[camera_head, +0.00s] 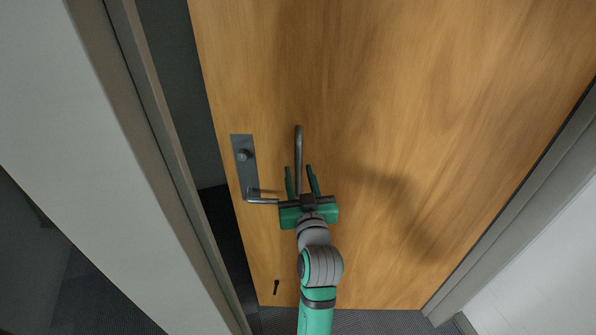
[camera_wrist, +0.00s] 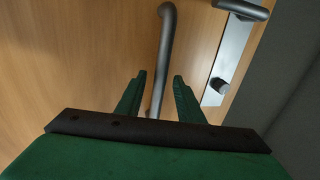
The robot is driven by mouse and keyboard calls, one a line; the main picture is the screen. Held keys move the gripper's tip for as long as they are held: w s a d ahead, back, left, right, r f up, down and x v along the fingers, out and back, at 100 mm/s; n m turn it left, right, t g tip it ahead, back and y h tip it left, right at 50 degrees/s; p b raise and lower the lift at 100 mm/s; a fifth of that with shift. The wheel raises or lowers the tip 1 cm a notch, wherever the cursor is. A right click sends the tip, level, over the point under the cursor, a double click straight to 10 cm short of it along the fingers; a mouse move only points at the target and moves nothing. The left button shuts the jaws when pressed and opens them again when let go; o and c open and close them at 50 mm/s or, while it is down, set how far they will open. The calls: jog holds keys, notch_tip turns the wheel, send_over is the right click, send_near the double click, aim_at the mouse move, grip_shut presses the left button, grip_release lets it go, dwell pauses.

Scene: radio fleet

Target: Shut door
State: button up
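The wooden door (camera_head: 430,120) stands partly open, with a dark gap between its left edge and the frame. A vertical metal pull bar (camera_head: 298,145) is on the door; it also shows in the wrist view (camera_wrist: 166,45). A lock plate with a lever handle (camera_head: 246,165) is to its left, and at the right in the wrist view (camera_wrist: 228,60). My green gripper (camera_head: 300,168) is in front of the door near the bar's lower part. Its fingers are apart, with the bar seen between or behind them; I cannot tell whether they touch it.
The grey door frame (camera_head: 155,110) runs along the left, beside a pale wall (camera_head: 70,110). Another frame post (camera_head: 510,215) is at the right. A small dark fitting (camera_head: 276,287) sits low on the door. Dark carpet (camera_head: 375,322) shows below.

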jog(key=shift+w+a, duration=0.15)
jog(key=shift+w, duration=0.85)
